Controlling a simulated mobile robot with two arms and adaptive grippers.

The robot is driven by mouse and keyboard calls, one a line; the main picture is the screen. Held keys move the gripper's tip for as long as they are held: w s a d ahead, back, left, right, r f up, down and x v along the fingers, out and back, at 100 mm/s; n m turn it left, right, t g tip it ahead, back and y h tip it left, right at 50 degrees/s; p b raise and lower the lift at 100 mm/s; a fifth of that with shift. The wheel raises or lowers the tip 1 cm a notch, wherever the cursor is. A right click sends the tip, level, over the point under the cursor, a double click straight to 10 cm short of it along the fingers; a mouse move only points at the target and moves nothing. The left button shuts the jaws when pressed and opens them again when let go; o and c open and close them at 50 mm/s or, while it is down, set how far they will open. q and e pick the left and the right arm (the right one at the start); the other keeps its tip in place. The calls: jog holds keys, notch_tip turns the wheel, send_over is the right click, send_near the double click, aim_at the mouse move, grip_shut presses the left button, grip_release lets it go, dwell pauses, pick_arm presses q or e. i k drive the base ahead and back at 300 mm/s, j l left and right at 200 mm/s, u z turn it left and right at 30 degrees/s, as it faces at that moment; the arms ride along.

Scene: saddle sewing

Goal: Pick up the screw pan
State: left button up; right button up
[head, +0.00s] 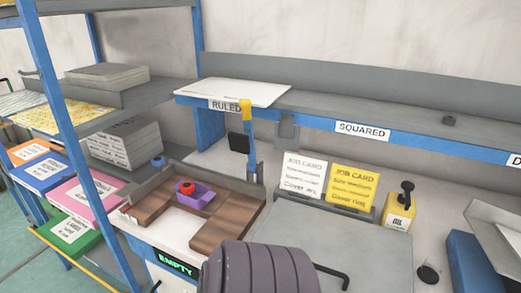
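A small open purple pan (203,200) sits among brown wooden blocks on the bench, left of the middle in the head view. It is the only pan-like thing I can make out, and I cannot tell for sure that it is the screw pan. A red round piece (186,187) with a dark centre is at its left end. No screws can be made out in it. Neither of my grippers shows in this view.
Brown blocks (228,223) surround the pan. A blue shelf post (75,130) stands to the left. A ribbed dark grey form (258,270) fills the bottom middle. A grey plate (345,232) lies right of the blocks, with a yellow oil can (398,213) beyond.

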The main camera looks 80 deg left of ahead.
aim_at(202, 194)
jog(key=u, duration=3.2)
